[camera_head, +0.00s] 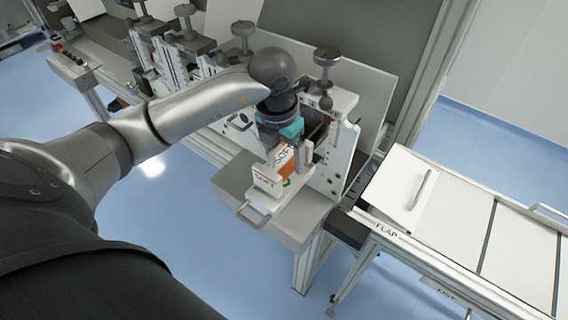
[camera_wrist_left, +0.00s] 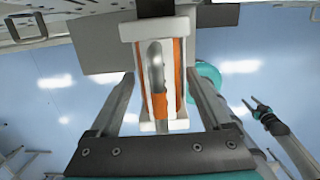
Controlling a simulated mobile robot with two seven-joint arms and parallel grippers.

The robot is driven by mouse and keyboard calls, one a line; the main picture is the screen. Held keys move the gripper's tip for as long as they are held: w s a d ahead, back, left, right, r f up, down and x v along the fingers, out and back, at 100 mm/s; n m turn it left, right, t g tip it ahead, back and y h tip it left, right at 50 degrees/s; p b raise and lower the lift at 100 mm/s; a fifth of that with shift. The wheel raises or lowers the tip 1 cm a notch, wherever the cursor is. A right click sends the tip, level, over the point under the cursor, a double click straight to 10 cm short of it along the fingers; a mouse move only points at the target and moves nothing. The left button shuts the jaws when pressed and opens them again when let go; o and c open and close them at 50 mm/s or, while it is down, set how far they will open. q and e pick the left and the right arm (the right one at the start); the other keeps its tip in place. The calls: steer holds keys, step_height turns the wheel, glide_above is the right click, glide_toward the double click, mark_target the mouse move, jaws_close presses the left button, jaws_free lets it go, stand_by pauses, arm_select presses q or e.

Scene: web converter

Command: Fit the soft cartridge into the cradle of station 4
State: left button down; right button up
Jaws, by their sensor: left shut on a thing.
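The soft cartridge (camera_head: 268,181) is a white and orange block with lettering on its near face. My left gripper (camera_head: 284,153) comes down from above and is shut on it. In the left wrist view the cartridge (camera_wrist_left: 160,75) sits between the two fingers. It is over the white pull-out cradle plate (camera_head: 295,207) at the front of the rightmost station; I cannot tell whether it touches the plate. My gripper hides part of the cartridge and of the station. My right gripper (camera_wrist_left: 255,106) shows small at the right of the left wrist view, fingers apart and empty.
White upright side plates (camera_head: 340,165) and a knob (camera_head: 327,57) stand close beside and behind my left gripper. A handle (camera_head: 250,216) sticks out in front. A flat white conveyor marked FLAP (camera_head: 400,195) runs off to the right. Similar stations stand to the left.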

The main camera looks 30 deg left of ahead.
mark_target(281, 143)
arm_select(q)
step_height(281, 143, down, 3)
steer(key=shift+f, duration=0.1)
arm_select(e)
steer(key=shift+w+r, duration=0.15)
steer(key=shift+w, duration=0.45)
arm_select(q)
steer(key=shift+f, duration=0.15)
jaws_free()
steer(key=shift+r, duration=0.4)
steer(key=r, duration=0.3)
steer(key=s+r, duration=0.1)
steer(key=r, duration=0.7)
steer(key=shift+s+r+b, duration=0.2)
steer(key=shift+s+b, duration=0.05)
steer(key=shift+b, duration=0.1)
arm_select(e)
steer(key=shift+s+f, duration=0.15)
steer(key=shift+f, duration=0.35)
